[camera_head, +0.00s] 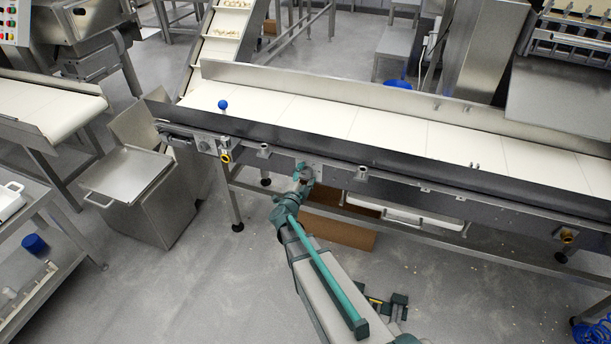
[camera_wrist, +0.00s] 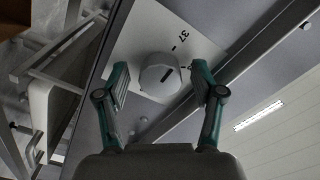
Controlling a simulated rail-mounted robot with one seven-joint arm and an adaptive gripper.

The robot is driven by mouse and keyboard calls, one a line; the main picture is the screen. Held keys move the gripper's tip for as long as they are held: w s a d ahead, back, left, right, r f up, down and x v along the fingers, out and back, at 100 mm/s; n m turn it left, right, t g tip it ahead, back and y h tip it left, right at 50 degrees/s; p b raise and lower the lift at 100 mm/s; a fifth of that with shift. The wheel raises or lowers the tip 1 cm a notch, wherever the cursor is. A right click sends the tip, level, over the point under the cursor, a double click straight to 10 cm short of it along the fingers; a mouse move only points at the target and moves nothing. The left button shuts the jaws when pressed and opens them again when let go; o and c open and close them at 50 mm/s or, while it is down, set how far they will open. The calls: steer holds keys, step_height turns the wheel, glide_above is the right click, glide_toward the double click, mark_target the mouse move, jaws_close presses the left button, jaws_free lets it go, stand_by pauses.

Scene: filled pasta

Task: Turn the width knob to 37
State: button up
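The width knob (camera_wrist: 157,78) is a round light-grey knob on a pale scale plate (camera_wrist: 148,30) in the wrist view. Another mark to the right is partly hidden by a finger. My gripper (camera_wrist: 160,70) is open, with one green finger on each side of the knob; gaps show, and contact cannot be made out. In the head view my gripper (camera_head: 305,178) is at the conveyor's front side.
The long conveyor (camera_head: 385,128) runs across the head view, with a blue ball (camera_head: 223,104) on its belt. A yellow-ringed fitting (camera_head: 225,156) is left of my gripper. A brown box (camera_head: 340,232) lies beneath. The floor in front is mostly clear.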

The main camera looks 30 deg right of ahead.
steer(key=v, duration=1.2)
steer(key=shift+w, duration=0.1)
stand_by(0.4)
